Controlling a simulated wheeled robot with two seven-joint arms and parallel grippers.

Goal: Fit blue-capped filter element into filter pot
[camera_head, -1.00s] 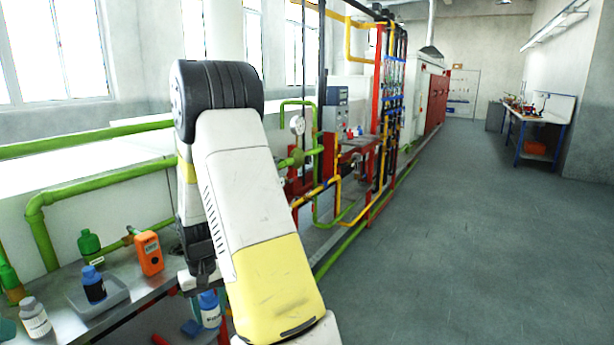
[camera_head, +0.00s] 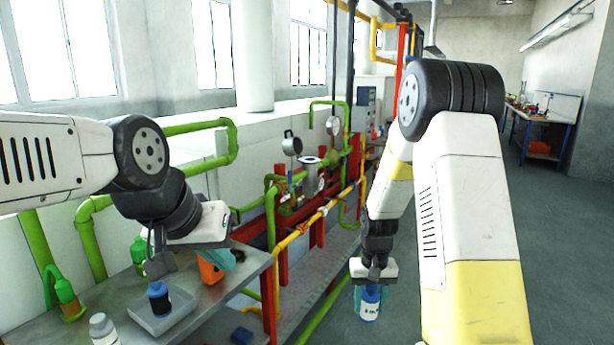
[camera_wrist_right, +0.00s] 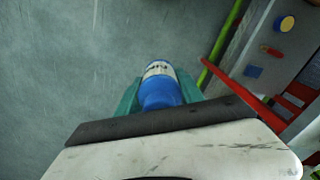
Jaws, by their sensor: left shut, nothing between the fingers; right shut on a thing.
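My right gripper (camera_head: 369,292) is shut on the blue-capped filter element (camera_head: 370,308), a blue-topped cylinder with a white label. It hangs below the gripper, above the floor. In the right wrist view the element's blue cap (camera_wrist_right: 160,92) sits between the teal fingers (camera_wrist_right: 158,97). An open metal vessel, seemingly the filter pot (camera_head: 311,178), stands on the pipework left of and beyond my right gripper, with a round lid (camera_head: 291,143) raised beside it. The pot's inside is hidden. My left gripper (camera_head: 228,258) is shut and empty, over the bench near an orange device (camera_head: 210,271).
Red posts, yellow pipes and green pipes crowd around the pot. Open floor (camera_head: 570,260) lies to the right.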

